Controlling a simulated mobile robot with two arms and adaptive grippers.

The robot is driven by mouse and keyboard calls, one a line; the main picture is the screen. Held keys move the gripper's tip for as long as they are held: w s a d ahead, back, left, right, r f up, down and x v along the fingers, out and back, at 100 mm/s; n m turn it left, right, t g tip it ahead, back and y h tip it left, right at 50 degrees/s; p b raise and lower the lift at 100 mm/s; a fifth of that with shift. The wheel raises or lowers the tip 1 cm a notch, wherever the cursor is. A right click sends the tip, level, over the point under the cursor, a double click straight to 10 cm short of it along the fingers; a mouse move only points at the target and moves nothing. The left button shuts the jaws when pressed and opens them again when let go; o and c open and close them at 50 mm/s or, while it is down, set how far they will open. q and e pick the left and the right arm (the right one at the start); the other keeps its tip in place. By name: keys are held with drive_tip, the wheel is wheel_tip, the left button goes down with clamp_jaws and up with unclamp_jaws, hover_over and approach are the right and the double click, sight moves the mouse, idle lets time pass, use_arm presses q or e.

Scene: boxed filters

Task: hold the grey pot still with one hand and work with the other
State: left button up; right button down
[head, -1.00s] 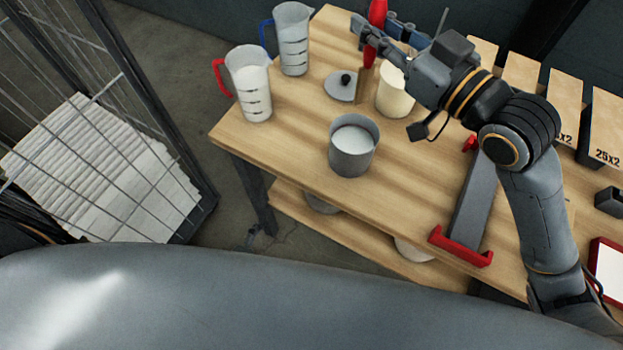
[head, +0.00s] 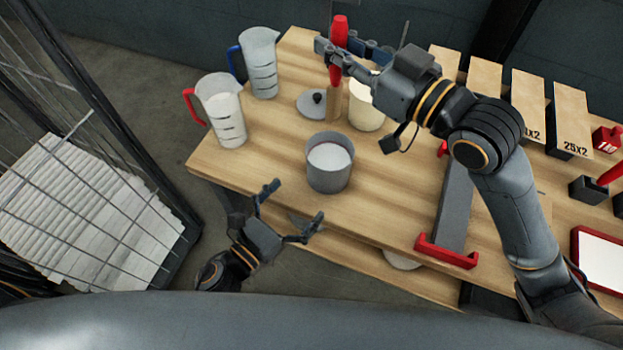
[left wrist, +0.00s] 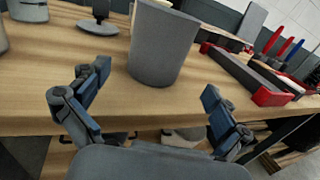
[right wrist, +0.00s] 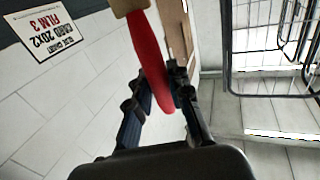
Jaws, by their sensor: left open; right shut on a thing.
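The grey pot (head: 329,172) stands upright on the wooden table, with white contents (head: 329,157) inside. My right gripper (head: 340,52) is shut on a red-handled tool (head: 338,40) held above the far side of the table. In the right wrist view the red handle (right wrist: 150,65) lies between the fingers.
A grey lid (head: 312,104) with a black knob lies behind the pot. A cream container (head: 366,108) stands to its right. Two measuring jugs, red-handled (head: 222,110) and blue-handled (head: 262,65), stand left. A grey bar with red ends (head: 452,215) lies right. Boxes (head: 570,115) line the back.

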sight(340, 154)
use_arm(q)
drive_tip(key=x, duration=1)
drive_tip(key=shift+w+d+f, duration=0.1)
drive_tip(key=shift+w+d, duration=0.05)
drive_tip(key=shift+w, duration=0.25)
drive_tip(key=c, duration=1.5)
drive_tip(key=shift+c, duration=0.2)
use_arm(e)
wheel_tip(340, 154, down, 4)
drive_tip(key=shift+d+f, duration=0.1)
drive_tip(key=shift+f, duration=0.1)
wheel_tip(340, 154, down, 14)
